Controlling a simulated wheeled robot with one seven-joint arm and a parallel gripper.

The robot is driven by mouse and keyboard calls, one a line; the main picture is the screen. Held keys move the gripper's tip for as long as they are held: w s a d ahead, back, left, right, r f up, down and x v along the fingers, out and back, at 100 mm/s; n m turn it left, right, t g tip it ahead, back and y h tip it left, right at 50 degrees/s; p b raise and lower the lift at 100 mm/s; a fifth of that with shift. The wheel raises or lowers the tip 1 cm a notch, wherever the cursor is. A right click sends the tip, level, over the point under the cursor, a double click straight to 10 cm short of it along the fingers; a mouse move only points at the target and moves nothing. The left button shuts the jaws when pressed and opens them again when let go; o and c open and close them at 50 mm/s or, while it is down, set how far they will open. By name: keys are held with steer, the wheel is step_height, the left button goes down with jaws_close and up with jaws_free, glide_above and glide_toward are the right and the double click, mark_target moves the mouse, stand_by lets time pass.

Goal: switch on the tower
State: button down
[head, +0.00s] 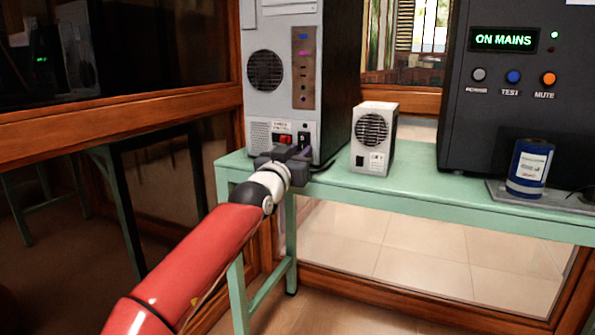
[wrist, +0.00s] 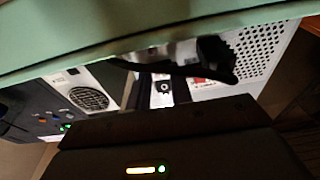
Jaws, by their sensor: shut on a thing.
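The tower (head: 283,60) is a grey computer case on the left end of the green table, its back panel facing me. A red switch (head: 285,139) sits low on that panel, with a dark socket (head: 303,139) to its right. In the wrist view the picture is turned over, and the red switch (wrist: 198,80) and the socket (wrist: 162,87) show behind my fingers. My gripper (head: 288,153) is just in front of the panel's lower edge, below the switch and socket.
A small white box with a fan grille (head: 373,135) stands right of the tower. Farther right are a large black cabinet (head: 500,120) reading ON MAINS and a blue can (head: 529,168). The green table's front edge (head: 400,194) is below my gripper. Glass panels stand at the left.

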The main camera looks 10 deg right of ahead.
steer(key=shift+f+t+b, duration=0.2)
steer(key=shift+t+b, duration=0.1)
steer(key=shift+b, duration=0.3)
steer(key=shift+r+h, duration=0.2)
steer(key=shift+h, duration=0.1)
steer(key=c, duration=1.2)
jaws_free()
steer(key=shift+c, duration=0.2)
steer(key=v, duration=0.7)
steer(key=shift+s+a+b, duration=0.2)
steer(key=shift+s+b, duration=0.05)
steer(key=shift+b, duration=0.05)
steer(key=shift+f, duration=0.1)
